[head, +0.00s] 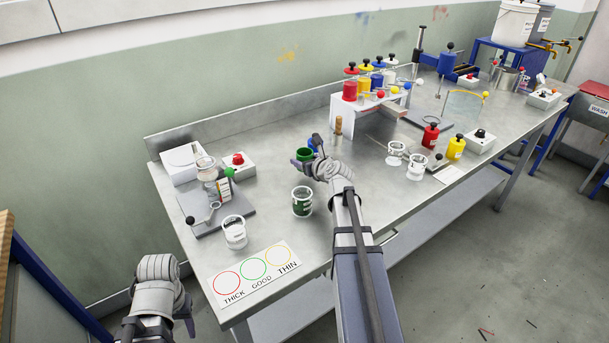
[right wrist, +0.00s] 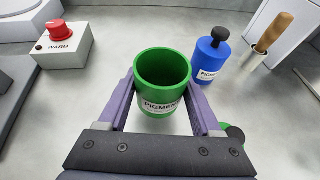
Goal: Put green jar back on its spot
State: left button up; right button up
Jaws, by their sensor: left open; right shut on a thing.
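The green jar (head: 304,154) is in my right gripper (head: 307,158), over the middle of the bench in the head view. In the right wrist view the green jar (right wrist: 163,70) is upright, open-topped and labelled PIGMENT. The two fingers of the right gripper (right wrist: 163,105) close on its sides. A green piece with a black knob (right wrist: 235,133) shows partly beside the right finger. My left gripper (head: 180,300) is open at the lower left, off the bench; its fingers are mostly hidden. I cannot make out a marked spot for the jar.
A blue jar (right wrist: 208,60) stands just beyond the green jar. A white rack (head: 346,112) holds several coloured jars. A clear cup with green contents (head: 302,203) stands nearer me. A card with three rings (head: 256,290) lies at the front; a red-button box (head: 238,164) stands left.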

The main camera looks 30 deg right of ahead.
aim_at(304, 176)
jog(key=shift+f+b, duration=1.8)
jog(key=shift+b, duration=0.05)
jog(key=shift+f, duration=0.1)
jog(key=shift+f, duration=0.15)
jog(key=o, duration=1)
jog(key=shift+o, duration=0.2)
jog(key=shift+r, duration=0.25)
jog(key=shift+s+r, duration=0.2)
jog(key=shift+s, duration=0.1)
jog(key=p+v, duration=0.4)
jog(key=v, duration=0.7)
jog(key=shift+s+p, duration=0.2)
jog(key=shift+p, duration=0.1)
